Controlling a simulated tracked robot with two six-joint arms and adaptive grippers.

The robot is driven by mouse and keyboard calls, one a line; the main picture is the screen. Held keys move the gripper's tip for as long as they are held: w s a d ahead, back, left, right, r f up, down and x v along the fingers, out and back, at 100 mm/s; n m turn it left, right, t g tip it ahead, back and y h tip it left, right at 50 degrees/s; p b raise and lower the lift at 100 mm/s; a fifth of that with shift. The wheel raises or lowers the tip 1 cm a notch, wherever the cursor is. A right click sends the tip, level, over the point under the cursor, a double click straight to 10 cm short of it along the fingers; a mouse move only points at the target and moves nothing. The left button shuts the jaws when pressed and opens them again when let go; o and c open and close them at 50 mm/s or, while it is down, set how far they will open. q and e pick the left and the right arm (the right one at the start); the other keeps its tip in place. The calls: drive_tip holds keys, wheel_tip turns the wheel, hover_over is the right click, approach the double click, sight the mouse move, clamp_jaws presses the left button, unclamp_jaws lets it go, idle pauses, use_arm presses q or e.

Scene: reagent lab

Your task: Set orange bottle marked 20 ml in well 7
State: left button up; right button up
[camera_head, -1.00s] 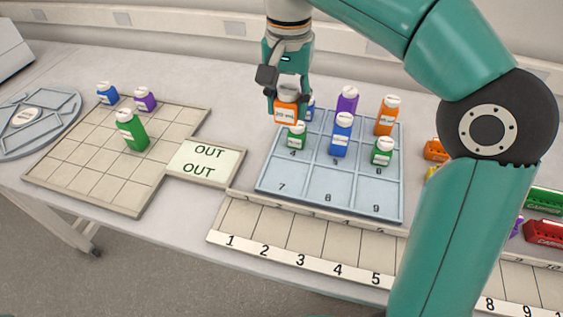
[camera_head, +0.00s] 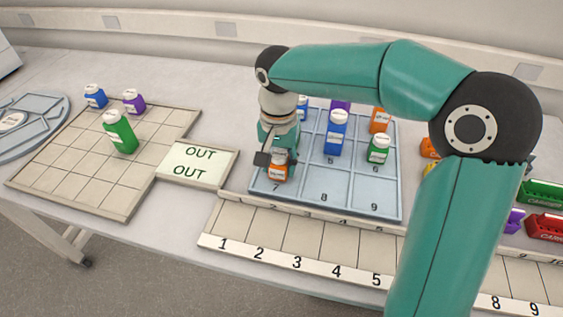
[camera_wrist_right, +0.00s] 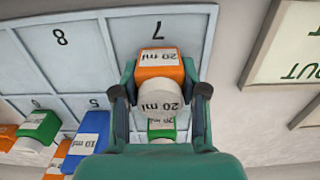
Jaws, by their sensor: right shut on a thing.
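The orange bottle marked 20 ml (camera_wrist_right: 160,66) is between the fingers of my right gripper (camera_wrist_right: 160,92), which is shut on it. In the head view the orange bottle (camera_head: 279,172) is upright at well 7 of the blue-grey well tray (camera_head: 346,193), just behind the printed 7. The wrist view shows the bottle over the well marked 7; I cannot tell whether its base touches the floor of the well. The green bottle behind it (camera_wrist_right: 162,134) is partly hidden by the gripper. My left gripper is not in view.
A blue bottle (camera_head: 336,135) and a green bottle (camera_head: 378,150) stand in wells 5 and 6. Another orange bottle (camera_head: 380,121) is behind them. Wells 8 and 9 are empty. The OUT plate (camera_head: 197,163) lies left of the tray; a numbered rack (camera_head: 300,243) runs in front.

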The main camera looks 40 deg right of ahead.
sight(280, 155)
drive_tip(key=shift+f, duration=0.2)
drive_tip(key=o, duration=1.1)
drive_tip(key=shift+r, duration=0.1)
wheel_tip(280, 155, up, 12)
drive_tip(key=shift+r+p, duration=0.1)
drive_tip(key=shift+p, duration=0.75)
drive_tip(key=shift+s, duration=0.1)
